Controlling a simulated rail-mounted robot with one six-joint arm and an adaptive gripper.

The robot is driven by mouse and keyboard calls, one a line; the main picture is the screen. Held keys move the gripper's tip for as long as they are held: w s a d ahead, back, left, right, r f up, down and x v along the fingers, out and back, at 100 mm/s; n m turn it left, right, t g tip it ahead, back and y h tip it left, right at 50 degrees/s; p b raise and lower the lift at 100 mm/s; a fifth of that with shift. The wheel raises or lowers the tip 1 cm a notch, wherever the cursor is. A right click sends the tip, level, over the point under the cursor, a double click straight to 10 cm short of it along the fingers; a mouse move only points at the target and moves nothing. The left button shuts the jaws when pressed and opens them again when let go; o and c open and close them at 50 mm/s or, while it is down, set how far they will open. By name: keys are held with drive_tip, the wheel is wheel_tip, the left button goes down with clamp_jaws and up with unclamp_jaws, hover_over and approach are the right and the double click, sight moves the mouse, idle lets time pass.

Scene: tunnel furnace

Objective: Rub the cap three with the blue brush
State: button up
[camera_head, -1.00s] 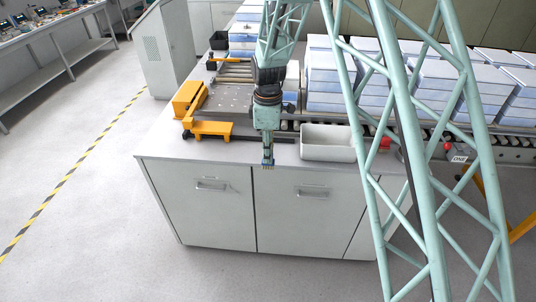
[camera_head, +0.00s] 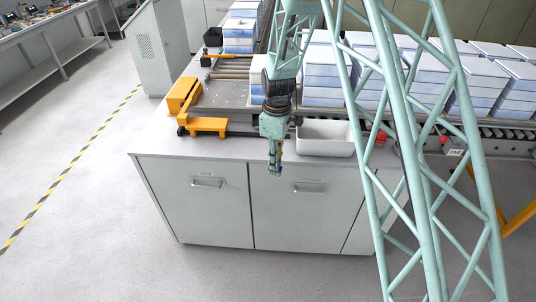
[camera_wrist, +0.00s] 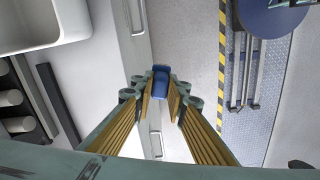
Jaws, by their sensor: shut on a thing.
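My gripper (camera_head: 275,170) points down in front of the counter's front edge in the head view. In the wrist view my gripper (camera_wrist: 161,92) has its ribbed fingers closed around a blue piece, the blue brush (camera_wrist: 161,78). Only its blue part shows between the fingertips; the bristles cannot be made out. In the head view the brush is too small to tell from the fingertips. I cannot identify cap three in either view.
A white bin (camera_head: 325,138) stands on the counter right of my gripper. An orange fixture (camera_head: 205,126) is to the left. Stacked white-and-blue boxes (camera_head: 325,76) line the conveyor behind. A "ONE" sign (camera_head: 455,153) hangs at the right. The floor in front is clear.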

drive_tip(key=s+d+f+m+b, duration=0.2)
drive_tip(key=s+d+f+m, duration=0.2)
drive_tip(key=d+f+m, duration=0.3)
drive_tip(key=s+d+f+m+b, duration=0.3)
drive_tip(key=s+d+f+m, duration=0.2)
drive_tip(key=d+f, duration=0.7)
drive_tip(key=shift+f+m, duration=1.1)
drive_tip(key=shift+f, duration=0.85)
drive_tip(key=shift+d, duration=0.15)
